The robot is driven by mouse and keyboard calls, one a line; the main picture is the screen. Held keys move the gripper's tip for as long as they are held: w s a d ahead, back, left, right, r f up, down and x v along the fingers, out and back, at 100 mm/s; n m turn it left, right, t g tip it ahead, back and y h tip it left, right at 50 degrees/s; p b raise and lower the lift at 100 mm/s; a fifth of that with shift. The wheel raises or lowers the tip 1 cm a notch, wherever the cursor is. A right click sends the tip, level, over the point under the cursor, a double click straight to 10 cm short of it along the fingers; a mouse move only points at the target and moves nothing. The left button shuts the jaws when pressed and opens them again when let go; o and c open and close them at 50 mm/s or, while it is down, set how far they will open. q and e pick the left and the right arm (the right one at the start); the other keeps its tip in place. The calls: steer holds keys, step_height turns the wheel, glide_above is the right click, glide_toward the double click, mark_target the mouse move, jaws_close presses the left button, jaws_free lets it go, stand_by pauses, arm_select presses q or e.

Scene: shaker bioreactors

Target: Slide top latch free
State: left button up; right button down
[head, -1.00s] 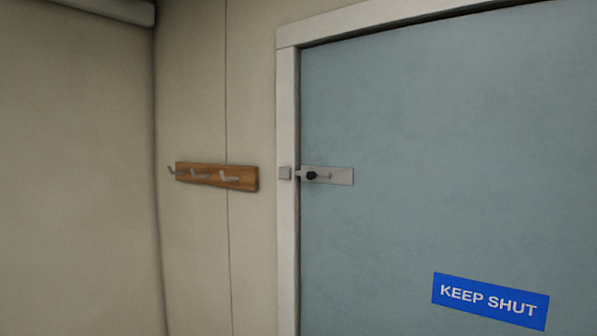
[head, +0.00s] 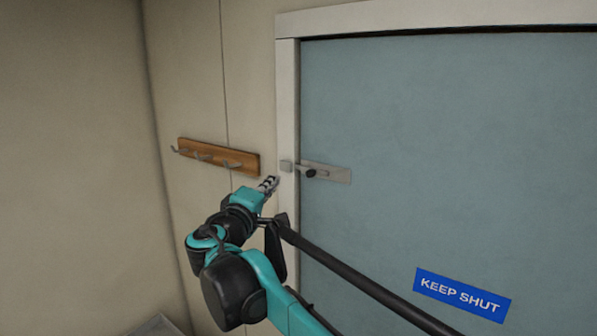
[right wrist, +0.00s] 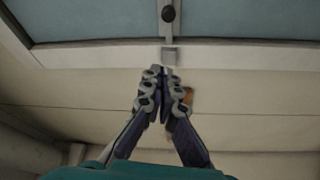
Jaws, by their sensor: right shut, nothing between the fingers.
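The top latch (head: 330,173) is a pale metal plate on the blue-grey door, with a dark round knob (head: 311,173) near its left end. Its bolt reaches left to a small square keeper (head: 287,166) on the white frame. My right gripper (head: 270,183) is shut and empty, just left of the door frame and a little below the keeper. In the right wrist view the closed fingertips (right wrist: 163,72) point toward the keeper (right wrist: 169,55), with the knob (right wrist: 168,14) beyond it at the top edge. Whether the fingers touch anything cannot be told. My left gripper is not in view.
A wooden rack (head: 217,156) with metal hooks is on the wall left of the frame, close to my right gripper. A blue KEEP SHUT sign (head: 462,295) is low on the door (head: 450,150). The door face around the latch is clear.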

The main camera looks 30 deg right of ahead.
mark_target(311, 177)
steer(key=p+x, duration=0.2)
steer(key=x, duration=0.8)
steer(key=shift+w+d+r, duration=0.1)
steer(key=shift+w+d, duration=0.05)
steer(key=shift+d, duration=0.1)
steer(key=s, duration=0.1)
steer(key=s+f, duration=0.1)
steer(key=s+d, duration=0.1)
steer(key=shift+s+f+p, duration=0.2)
steer(key=shift+s+p, duration=0.1)
steer(key=shift+p, duration=0.1)
steer(key=s, duration=0.2)
steer(key=s+d, duration=0.1)
steer(key=shift+s+d, duration=0.2)
steer(key=shift+s, duration=0.2)
steer(key=shift+r, duration=0.1)
